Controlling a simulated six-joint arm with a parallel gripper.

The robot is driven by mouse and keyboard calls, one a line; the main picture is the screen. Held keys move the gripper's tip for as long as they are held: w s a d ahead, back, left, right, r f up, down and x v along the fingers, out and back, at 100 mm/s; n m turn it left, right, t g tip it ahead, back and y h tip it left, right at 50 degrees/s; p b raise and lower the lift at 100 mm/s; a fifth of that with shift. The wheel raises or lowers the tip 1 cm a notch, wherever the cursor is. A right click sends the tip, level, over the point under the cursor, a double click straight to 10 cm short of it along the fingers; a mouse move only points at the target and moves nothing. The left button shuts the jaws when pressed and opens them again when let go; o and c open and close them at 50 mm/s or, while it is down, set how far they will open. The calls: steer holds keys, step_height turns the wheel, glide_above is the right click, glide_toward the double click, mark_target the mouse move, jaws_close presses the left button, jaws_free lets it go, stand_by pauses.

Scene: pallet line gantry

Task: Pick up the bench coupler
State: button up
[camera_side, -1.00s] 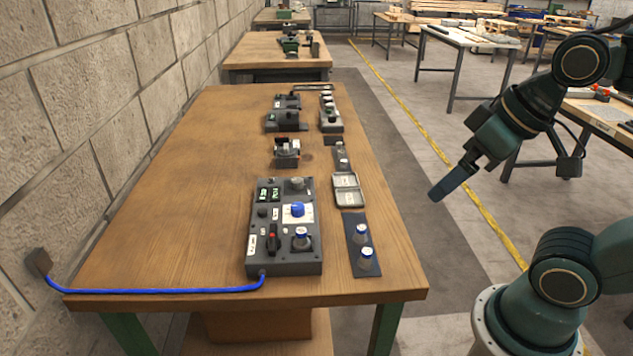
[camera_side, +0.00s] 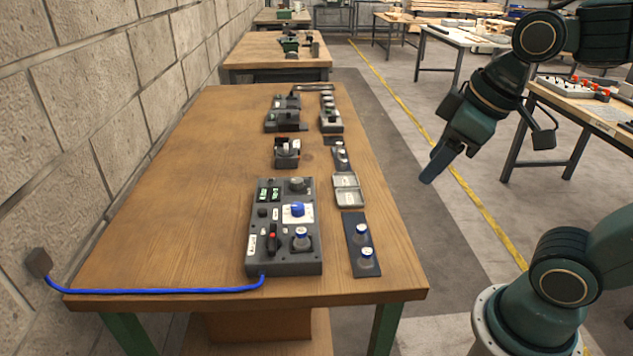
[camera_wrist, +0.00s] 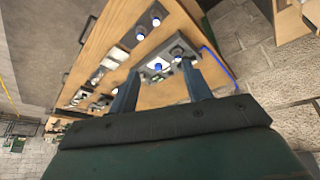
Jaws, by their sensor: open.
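No part in view is clearly marked as the bench coupler, so I cannot tell which one it is. Two small grey parts with blue bands, the nearer one (camera_side: 367,258) and the farther one (camera_side: 360,235), stand upright on a dark strip (camera_side: 355,266) at the bench's right edge. A similar blue-banded part (camera_side: 302,238) sits on the dark control unit (camera_side: 256,258), below a blue knob (camera_side: 297,209). My gripper (camera_side: 428,180) hangs over the floor right of the bench, apart from all parts. In the wrist view its two fingers (camera_wrist: 160,69) are spread with nothing held.
The wooden bench (camera_side: 180,220) has bare wood on its left half. An open grey case (camera_side: 347,197) and several dark fixtures (camera_side: 286,121) stand farther back. A blue cable (camera_side: 160,291) runs along the front edge to the wall. A stone wall closes the left side.

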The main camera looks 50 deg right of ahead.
steer(key=w+a+f+n+g, duration=0.1)
steer(key=w+a+n+g, duration=0.15)
steer(key=w+n, duration=0.7)
steer(key=n+g+y, duration=0.1)
steer(key=n+g, duration=0.1)
steer(key=n, duration=0.4)
glide_above(301, 230)
steer(key=shift+s+f, duration=0.1)
steer(key=shift+f, duration=8.25)
steer(key=shift+f, duration=0.1)
steer(key=shift+f, duration=2.5)
jaws_close()
